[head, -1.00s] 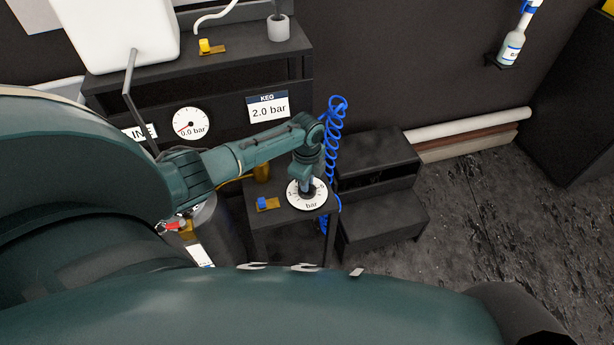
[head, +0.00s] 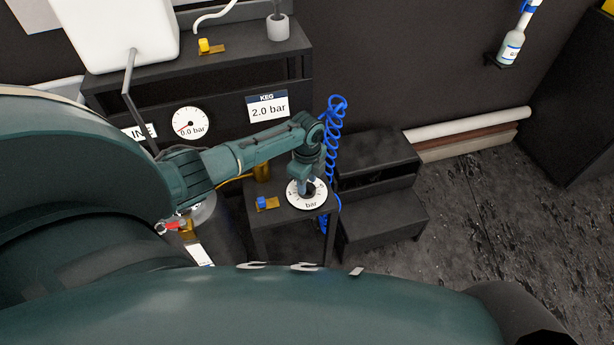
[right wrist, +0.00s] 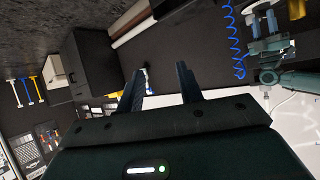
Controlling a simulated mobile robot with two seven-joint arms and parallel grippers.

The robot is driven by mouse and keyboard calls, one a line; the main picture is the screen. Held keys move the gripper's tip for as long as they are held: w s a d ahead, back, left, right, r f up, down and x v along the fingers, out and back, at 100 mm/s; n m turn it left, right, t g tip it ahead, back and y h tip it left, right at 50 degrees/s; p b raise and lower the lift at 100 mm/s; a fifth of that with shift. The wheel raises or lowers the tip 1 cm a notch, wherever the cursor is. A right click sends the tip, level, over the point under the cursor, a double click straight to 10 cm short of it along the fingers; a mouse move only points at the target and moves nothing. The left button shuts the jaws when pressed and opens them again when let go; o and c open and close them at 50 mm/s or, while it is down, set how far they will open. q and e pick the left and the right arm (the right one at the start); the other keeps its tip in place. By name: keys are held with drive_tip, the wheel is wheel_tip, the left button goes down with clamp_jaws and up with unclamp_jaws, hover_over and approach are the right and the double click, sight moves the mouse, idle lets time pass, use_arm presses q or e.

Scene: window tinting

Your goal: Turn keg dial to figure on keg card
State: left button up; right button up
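The keg dial (head: 307,204) is a round white disc marked "bar" on top of a small dark stand. My left gripper (head: 307,188) reaches down onto the middle of the dial. Its fingertips and the dial's knob are hidden by the wrist, so I cannot tell whether it grips. The keg card (head: 268,108) reads "KEG 2.0 bar". A round gauge (head: 190,123) to its left reads "0.0 bar". My right gripper (right wrist: 160,82) shows in the right wrist view with its two fingers apart and nothing between them, away from the dial.
A blue tap lever (head: 264,203) sits beside the dial. A coiled blue hose (head: 334,140) hangs just behind it. Dark steps (head: 382,215) stand to the right. A metal keg (head: 215,235) with a red-handled fitting (head: 175,226) is left of the stand. The floor at right is clear.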

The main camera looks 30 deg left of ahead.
use_arm(q)
drive_tip(key=shift+r, duration=0.45)
wheel_tip(320, 180, up, 12)
drive_tip(key=p, duration=0.1)
drive_tip(key=shift+r+p, duration=0.15)
drive_tip(key=shift+p, duration=0.15)
use_arm(e)
drive_tip(key=shift+s+d+r, duration=0.1)
drive_tip(key=shift+d+r, duration=0.1)
drive_tip(key=shift+d, duration=0.05)
